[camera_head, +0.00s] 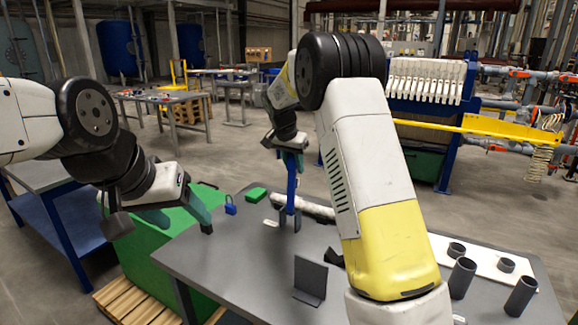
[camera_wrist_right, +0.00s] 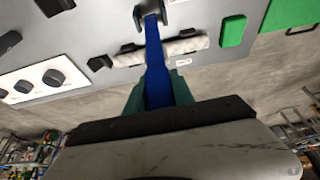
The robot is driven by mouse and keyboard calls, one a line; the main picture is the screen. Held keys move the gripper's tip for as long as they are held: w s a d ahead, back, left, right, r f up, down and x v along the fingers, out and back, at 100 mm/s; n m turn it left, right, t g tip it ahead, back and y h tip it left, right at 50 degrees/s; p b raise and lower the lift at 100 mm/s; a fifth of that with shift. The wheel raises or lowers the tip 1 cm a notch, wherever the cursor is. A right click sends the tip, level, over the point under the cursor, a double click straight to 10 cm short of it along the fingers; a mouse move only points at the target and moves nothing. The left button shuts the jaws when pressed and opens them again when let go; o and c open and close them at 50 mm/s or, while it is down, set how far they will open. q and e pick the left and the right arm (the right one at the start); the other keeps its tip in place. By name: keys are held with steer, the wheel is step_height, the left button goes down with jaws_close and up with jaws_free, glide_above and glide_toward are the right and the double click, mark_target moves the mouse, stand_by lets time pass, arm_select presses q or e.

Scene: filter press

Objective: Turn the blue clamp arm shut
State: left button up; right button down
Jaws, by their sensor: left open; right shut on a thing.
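The blue clamp arm (camera_head: 291,190) stands roughly upright above the grey table in the head view. In the right wrist view the blue clamp arm (camera_wrist_right: 155,60) runs from a grey pivot fitting (camera_wrist_right: 150,14) down between my fingers. My right gripper (camera_head: 291,150) is shut on its upper end; in the right wrist view its green fingers (camera_wrist_right: 158,95) lie on both sides of the arm. A white wrapped cylinder (camera_head: 316,209) lies beside the arm's foot. My left gripper (camera_head: 160,215) is open and empty, off the table's left corner.
The grey table (camera_head: 225,262) carries a green block (camera_head: 256,194), a blue padlock-like piece (camera_head: 230,209), a dark upright plate (camera_head: 310,279) and a white board (camera_head: 490,262) with dark cylinders. A green bin (camera_head: 150,262) stands at left. The table's front left is clear.

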steer(key=w+d+f+g+y, duration=0.2)
steer(key=w+d+g, duration=0.1)
steer(key=w, duration=0.1)
steer(key=shift+w, duration=0.4)
steer(key=shift+d, duration=0.1)
arm_select(q)
steer(key=shift+w, duration=0.25)
steer(key=c, duration=0.6)
steer(key=shift+n+t+y, duration=0.3)
steer(key=shift+n, duration=0.6)
steer(key=w, duration=0.2)
steer(key=w+d, duration=0.1)
steer(key=w, duration=0.1)
steer(key=w+d, duration=0.1)
steer(key=w, duration=0.1)
jaws_close()
steer(key=w+d+f+n+t+h, duration=0.1)
steer(key=w+d+f+n+h, duration=0.1)
steer(key=w+d, duration=0.5)
steer(key=w+d+f+n+t+h, duration=0.1)
steer(key=w+d+f+n, duration=0.2)
steer(key=w+d, duration=0.5)
steer(key=w+d+f+n+t+h, duration=0.1)
steer(key=w+d+n, duration=0.4)
steer(key=w, duration=1.5)
steer(key=d+f+h, duration=0.1)
steer(key=d, duration=0.1)
steer(key=shift+d+f+t+h, duration=0.3)
steer(key=shift+t, duration=0.1)
